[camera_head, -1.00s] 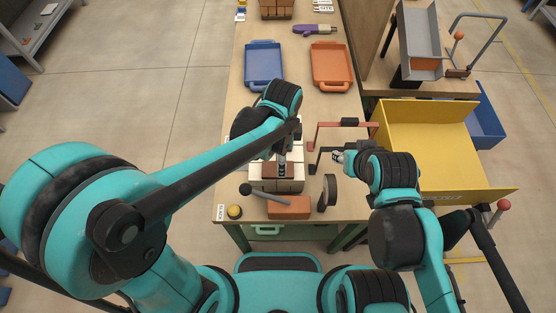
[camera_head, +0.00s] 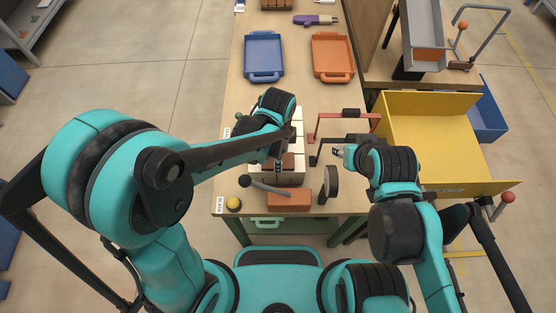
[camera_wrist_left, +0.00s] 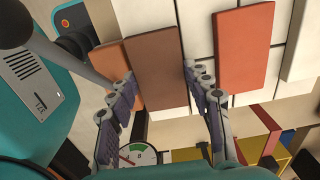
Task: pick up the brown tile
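The brown tile (camera_wrist_left: 156,70) lies over white blocks (camera_wrist_left: 196,35) in the left wrist view. My left gripper (camera_wrist_left: 160,76) is open, with one finger on each side of the brown tile; I cannot tell whether the fingers touch it. An orange piece (camera_wrist_left: 118,74) is close beside the tile on the left, and a red-orange tile (camera_wrist_left: 243,45) lies to the right. In the head view, my left gripper (camera_head: 278,162) is over the white blocks (camera_head: 294,178) and partly hides the tile. My right gripper (camera_head: 338,150) is right of the blocks, too small to judge.
Blue (camera_head: 264,55) and orange (camera_head: 332,57) trays stand farther back. A yellow bin (camera_head: 430,135) is on the right.

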